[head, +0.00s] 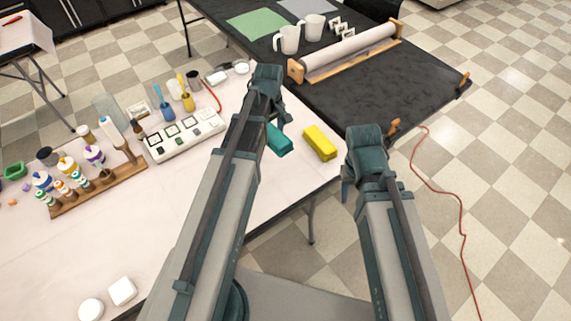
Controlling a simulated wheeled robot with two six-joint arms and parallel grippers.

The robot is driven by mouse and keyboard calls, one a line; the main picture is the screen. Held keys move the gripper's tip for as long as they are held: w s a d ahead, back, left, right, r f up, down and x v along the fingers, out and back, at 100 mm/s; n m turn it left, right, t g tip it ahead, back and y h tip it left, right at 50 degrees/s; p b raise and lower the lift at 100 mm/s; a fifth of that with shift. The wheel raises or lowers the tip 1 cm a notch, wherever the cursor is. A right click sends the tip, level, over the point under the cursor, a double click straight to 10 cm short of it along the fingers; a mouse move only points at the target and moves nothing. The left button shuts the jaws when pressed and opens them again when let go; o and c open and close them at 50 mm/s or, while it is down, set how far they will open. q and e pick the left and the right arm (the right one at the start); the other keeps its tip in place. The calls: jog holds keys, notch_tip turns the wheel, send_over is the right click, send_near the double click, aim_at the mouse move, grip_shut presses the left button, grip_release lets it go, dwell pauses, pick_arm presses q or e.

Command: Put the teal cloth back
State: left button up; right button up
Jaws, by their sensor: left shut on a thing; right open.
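The teal cloth (280,141) looks like a small folded block at the right part of the white table, partly hidden behind my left arm. My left gripper (283,119) is at its far end and shut on it; the fingertips are mostly hidden. I cannot tell whether the cloth touches the table. A similar yellow block (320,143) lies just to its right, apart from it. My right gripper (347,190) is open and empty, off the table's right edge, over the floor.
The white table (110,235) holds a wooden bottle rack (98,192), a white tray of squares (184,135) and two white pieces (122,290). A dark table (350,95) behind carries mugs (288,40) and a paper roll (348,52). A red cord (460,215) runs over the floor.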

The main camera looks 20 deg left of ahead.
aim_at(288, 138)
pick_arm(q)
jog(key=shift+m, duration=0.5)
jog(key=d, duration=0.5)
jog(key=shift+s+d, duration=0.25)
jog(key=shift+s, duration=0.1)
notch_tip(288, 138, down, 6)
jog(key=b, duration=0.6)
jog(key=shift+f, duration=0.25)
jog(key=shift+b, duration=0.3)
notch_tip(288, 138, down, 4)
jog(key=b, duration=0.3)
jog(key=shift+r, duration=0.15)
jog(key=shift+b, duration=0.3)
jog(key=o, duration=1.2)
jog(key=shift+c, duration=0.2)
